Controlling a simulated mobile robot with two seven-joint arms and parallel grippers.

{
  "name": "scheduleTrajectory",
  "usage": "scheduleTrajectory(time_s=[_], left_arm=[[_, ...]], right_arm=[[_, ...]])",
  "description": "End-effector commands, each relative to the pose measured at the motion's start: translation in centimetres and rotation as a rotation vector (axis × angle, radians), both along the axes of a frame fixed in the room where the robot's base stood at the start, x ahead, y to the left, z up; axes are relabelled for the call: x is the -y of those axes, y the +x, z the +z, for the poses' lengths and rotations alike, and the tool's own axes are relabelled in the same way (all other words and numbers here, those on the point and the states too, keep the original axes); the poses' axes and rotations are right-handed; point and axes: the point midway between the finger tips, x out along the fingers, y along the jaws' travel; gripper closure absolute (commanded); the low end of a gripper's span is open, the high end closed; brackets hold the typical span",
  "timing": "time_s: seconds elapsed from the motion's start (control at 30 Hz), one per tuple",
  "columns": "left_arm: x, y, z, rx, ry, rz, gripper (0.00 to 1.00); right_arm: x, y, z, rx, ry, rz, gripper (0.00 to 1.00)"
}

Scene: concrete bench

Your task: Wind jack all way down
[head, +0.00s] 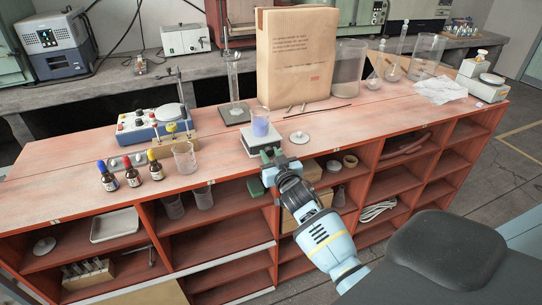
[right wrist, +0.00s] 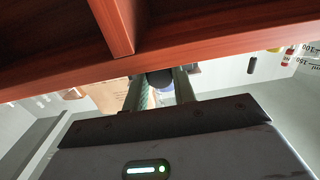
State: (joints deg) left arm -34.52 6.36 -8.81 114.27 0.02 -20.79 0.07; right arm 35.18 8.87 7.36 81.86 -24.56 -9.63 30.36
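The jack (head: 259,143) is a small stand with a pale, flat top at the front edge of the red bench top. A beaker of bluish-purple liquid (head: 260,124) stands upright on it. My right gripper (head: 270,156) reaches up to the jack's front from below the bench edge. In the right wrist view a dark round knob (right wrist: 160,78) sits between the fingertips, which appear to touch it on both sides. The gripper hides the jack's front in the head view, and its height is hard to judge. My left gripper is not in view.
The red bench edge and open shelves (head: 215,237) lie close to my right arm. An empty beaker (head: 185,158) and several small bottles (head: 131,173) stand left of the jack. A large paper bag (head: 297,58) is behind it. A small white-topped dish (head: 299,137) lies to its right.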

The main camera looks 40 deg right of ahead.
Motion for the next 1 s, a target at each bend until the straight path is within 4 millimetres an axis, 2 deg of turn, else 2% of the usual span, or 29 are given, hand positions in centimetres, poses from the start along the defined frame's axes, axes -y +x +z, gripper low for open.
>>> scheduleTrajectory(time_s=[0.03,0.17,0.6,0.87,0.9,1.0], left_arm=[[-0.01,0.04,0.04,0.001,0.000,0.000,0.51],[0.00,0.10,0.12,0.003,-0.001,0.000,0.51],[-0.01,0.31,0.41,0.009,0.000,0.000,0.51],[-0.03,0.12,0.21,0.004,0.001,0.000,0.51],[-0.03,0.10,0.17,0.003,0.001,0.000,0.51],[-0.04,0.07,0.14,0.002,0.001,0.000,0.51]], right_arm=[[0.00,-0.01,-0.01,0.000,0.000,0.000,0.80],[0.00,-0.02,-0.01,0.000,0.000,0.000,0.96],[0.00,-0.02,-0.02,-0.047,-0.193,0.000,0.96],[0.00,-0.03,-0.05,-0.049,-0.200,0.000,0.96],[0.00,-0.03,-0.06,-0.049,-0.200,0.000,0.71],[0.00,-0.03,-0.05,-0.049,-0.200,0.000,0.58]])
